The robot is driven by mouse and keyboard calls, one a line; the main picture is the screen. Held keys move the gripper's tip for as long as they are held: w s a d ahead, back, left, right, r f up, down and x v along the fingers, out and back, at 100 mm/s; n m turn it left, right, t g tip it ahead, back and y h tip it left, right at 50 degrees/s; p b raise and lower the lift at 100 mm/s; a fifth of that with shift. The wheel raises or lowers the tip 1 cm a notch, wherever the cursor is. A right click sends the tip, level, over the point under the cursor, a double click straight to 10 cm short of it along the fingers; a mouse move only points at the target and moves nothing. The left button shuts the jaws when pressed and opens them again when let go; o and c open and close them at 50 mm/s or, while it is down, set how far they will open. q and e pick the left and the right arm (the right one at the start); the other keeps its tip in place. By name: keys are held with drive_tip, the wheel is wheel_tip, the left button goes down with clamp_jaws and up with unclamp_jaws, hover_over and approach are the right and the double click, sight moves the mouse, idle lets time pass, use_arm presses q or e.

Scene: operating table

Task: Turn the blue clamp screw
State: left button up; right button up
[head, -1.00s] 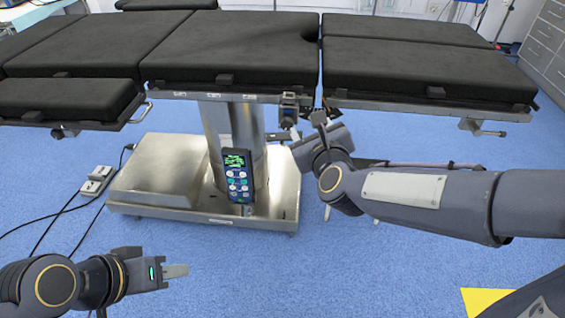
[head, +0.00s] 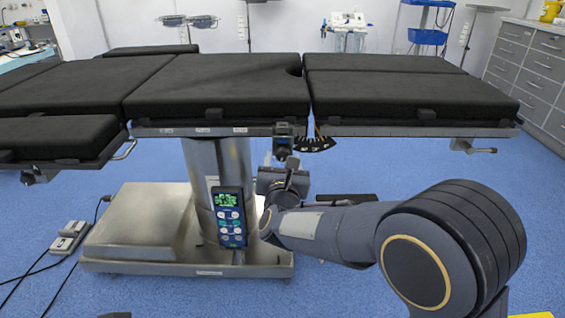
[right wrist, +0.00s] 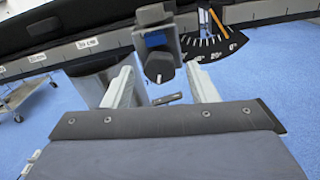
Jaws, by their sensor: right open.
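The clamp (head: 284,130) hangs from the table's side rail near the gap between two cushions. In the right wrist view it is a grey block with a blue face (right wrist: 157,39), and a dark rounded screw knob (right wrist: 159,67) sits below that face. My right gripper (head: 280,168) is just below and in front of the clamp in the head view. In the right wrist view my right gripper (right wrist: 160,75) is open, with one pale finger on each side of the knob and gaps between. Contact with the knob is not visible. My left gripper is out of view.
The black-cushioned operating table (head: 215,90) spans the view above my arm. An angle scale (right wrist: 212,45) is close right of the clamp. A handset (head: 229,217) hangs by the steel column (head: 200,165). A foot pedal (head: 69,238) with cables lies on the floor at left.

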drive_tip(key=c, duration=1)
drive_tip(key=shift+o, duration=0.2)
